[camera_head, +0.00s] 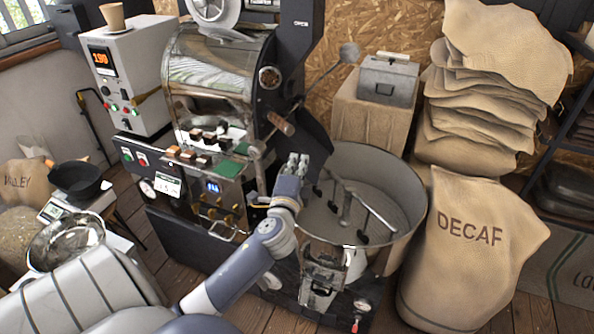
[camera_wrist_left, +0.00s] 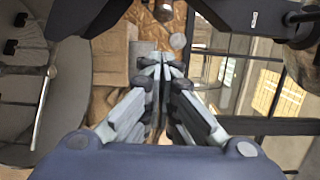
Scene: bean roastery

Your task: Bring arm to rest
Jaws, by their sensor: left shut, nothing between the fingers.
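My left arm (camera_head: 232,272) reaches in from the lower middle of the head view. My left gripper (camera_head: 298,160) is at its end, in front of the roaster (camera_head: 215,85) and by the left rim of the round cooling pan (camera_head: 412,215). In the left wrist view the gripper's fingers (camera_wrist_left: 163,62) meet at their tips with nothing between them. I cannot tell whether the gripper touches the roaster or the pan. My right gripper is not in view.
A wooden-handled rod (camera_head: 281,123) sticks out beside the roaster's drum. The DECAF sack (camera_head: 467,270) stands right of the pan. A scale with a black bowl (camera_head: 78,180) and a steel bowl (camera_head: 65,242) are at left. Some wooden floor (camera_head: 265,318) shows at the bottom.

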